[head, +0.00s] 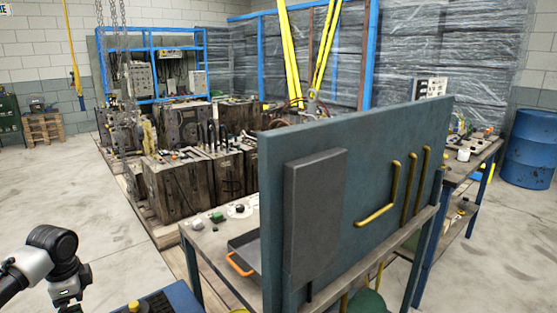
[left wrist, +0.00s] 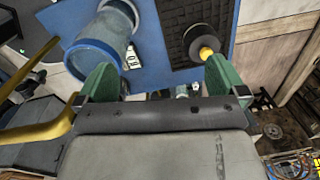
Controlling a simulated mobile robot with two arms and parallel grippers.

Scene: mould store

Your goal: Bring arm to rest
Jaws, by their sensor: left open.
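My left arm (head: 50,250) comes in at the lower left of the head view, over bare floor. It bends down at a black joint, and its end runs to the bottom edge, so the fingers are not clear there. In the left wrist view my left gripper (left wrist: 158,66) is open, its two green fingers wide apart with nothing held between them. Beyond the fingers lies a blue surface (left wrist: 147,52) with a bluish see-through container (left wrist: 98,48) and a black mat (left wrist: 183,12). A yellow-tipped black round piece (left wrist: 206,52) is close to the right finger. My right gripper is not in view.
A dark upright panel (head: 375,160) with yellow handles stands on a bench at the centre right. The blue surface (head: 182,298) shows at the bottom edge. Heavy mould blocks (head: 180,192) stand behind. A blue drum (head: 528,150) is at the right. The left floor is clear.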

